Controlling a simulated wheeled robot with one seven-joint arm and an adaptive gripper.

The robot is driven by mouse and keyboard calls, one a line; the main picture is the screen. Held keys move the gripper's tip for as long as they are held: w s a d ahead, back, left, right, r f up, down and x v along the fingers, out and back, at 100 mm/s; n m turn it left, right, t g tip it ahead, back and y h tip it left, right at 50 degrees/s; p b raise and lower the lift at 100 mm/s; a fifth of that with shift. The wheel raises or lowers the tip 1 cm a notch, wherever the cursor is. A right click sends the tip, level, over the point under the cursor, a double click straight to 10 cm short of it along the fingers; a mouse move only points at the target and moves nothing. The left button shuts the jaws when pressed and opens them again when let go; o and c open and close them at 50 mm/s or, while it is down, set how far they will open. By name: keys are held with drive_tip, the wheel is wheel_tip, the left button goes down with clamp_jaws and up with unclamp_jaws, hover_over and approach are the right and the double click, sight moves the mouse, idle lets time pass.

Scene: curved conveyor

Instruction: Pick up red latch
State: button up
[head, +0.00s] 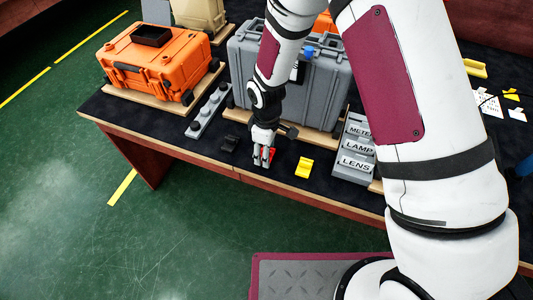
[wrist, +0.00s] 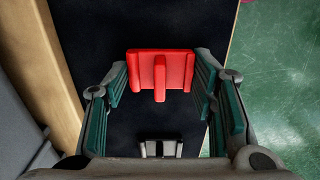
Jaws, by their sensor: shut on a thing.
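The red latch (wrist: 160,72) is a flat red bar with a raised rib across its middle. In the wrist view it spans the gap between the fingertips of my gripper (wrist: 162,80), whose teal-padded fingers are shut on its two ends. In the head view my gripper (head: 262,157) points down near the front edge of the dark table, and only a small part of the red latch (head: 271,154) shows beside the fingers. I cannot tell whether the latch touches the table.
A black latch (head: 230,143) lies left of my gripper and a yellow latch (head: 304,167) right. A grey case (head: 325,85) stands close behind. An orange case (head: 160,60) is at left, and labelled grey bins (head: 352,165) are at right. The table's front edge is near.

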drive_tip(key=shift+r, duration=0.15)
drive_tip(key=shift+r, duration=0.6)
wheel_tip(320, 180, up, 2)
drive_tip(key=shift+w+r, duration=0.1)
drive_tip(key=shift+r, duration=0.05)
drive_tip(key=s+r+p, duration=0.1)
drive_tip(key=s+r, duration=0.1)
drive_tip(key=s, duration=0.6)
drive_tip(key=s+a+r+p, duration=0.1)
drive_tip(key=s+r, duration=0.1)
drive_tip(key=s, duration=0.6)
drive_tip(key=shift+a+r, duration=0.2)
drive_tip(key=shift+r, duration=0.2)
